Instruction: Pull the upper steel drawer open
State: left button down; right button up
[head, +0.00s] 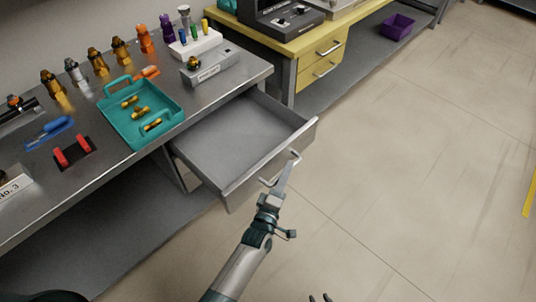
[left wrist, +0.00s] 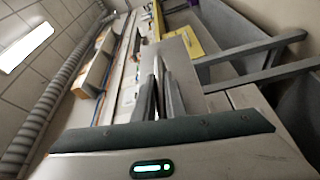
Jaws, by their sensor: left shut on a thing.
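The upper steel drawer (head: 232,138) stands far out from under the steel bench in the head view, and its bare grey inside looks empty. Its bar handle (head: 296,156) runs along the front panel. My left gripper (head: 287,170) is at this handle, shut on it, with the arm coming up from below. Its fingers (left wrist: 162,95) show close together in the left wrist view, where the exact contact with the handle is hard to make out. Two dark tips of my right gripper (head: 320,298) show apart at the bottom edge, away from the drawer.
A yellow drawer cabinet (head: 318,62) stands close beyond the open drawer. A purple bin (head: 398,27) lies farther back.

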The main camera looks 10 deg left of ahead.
pick_arm(q)
jog(key=shift+s+d+f, duration=0.1)
jog(key=shift+s+d, duration=1)
jog(key=shift+d, duration=0.2)
pick_arm(e)
jog(key=shift+s+d+f, duration=0.15)
jog(key=shift+s+f, duration=0.1)
jog(key=shift+s, duration=0.1)
pick_arm(q)
jog(key=c, duration=1.8)
grip_release()
